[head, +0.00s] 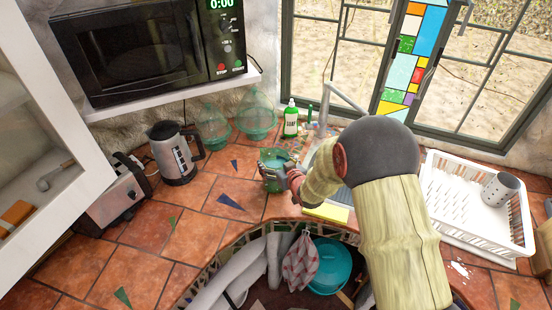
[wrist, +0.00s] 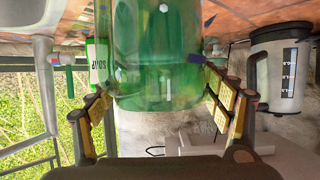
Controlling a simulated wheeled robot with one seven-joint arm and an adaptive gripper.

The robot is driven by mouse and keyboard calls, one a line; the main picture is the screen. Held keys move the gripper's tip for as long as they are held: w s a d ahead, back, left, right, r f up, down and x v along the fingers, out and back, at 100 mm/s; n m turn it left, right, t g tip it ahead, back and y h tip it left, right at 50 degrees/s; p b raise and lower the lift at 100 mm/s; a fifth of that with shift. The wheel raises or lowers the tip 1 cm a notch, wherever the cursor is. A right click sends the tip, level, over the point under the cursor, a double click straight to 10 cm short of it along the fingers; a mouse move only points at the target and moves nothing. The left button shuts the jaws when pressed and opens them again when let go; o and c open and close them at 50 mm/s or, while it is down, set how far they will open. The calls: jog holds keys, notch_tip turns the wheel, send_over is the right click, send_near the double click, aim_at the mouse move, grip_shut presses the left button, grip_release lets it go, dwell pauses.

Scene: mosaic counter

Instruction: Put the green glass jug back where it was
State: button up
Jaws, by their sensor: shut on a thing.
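The green glass jug (head: 271,168) is near the front middle of the tiled counter in the head view. My gripper (head: 287,178) reaches it from the right and is shut on it. In the wrist view, which is upside down, the jug (wrist: 155,60) fills the space between the two fingers of my gripper (wrist: 150,88). I cannot tell whether the jug's base touches the tiles.
Two pale green glass vessels (head: 256,118) stand at the back, with a green soap bottle (head: 290,121) to their right. A kettle (head: 176,155) and toaster (head: 118,192) stand left. A white dish rack (head: 470,225) is right. Tiles left of the jug are clear.

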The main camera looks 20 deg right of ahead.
jog(key=shift+w+f, duration=0.1)
jog(key=shift+f, duration=0.15)
jog(key=o, duration=2.1)
jog(key=shift+f, duration=0.1)
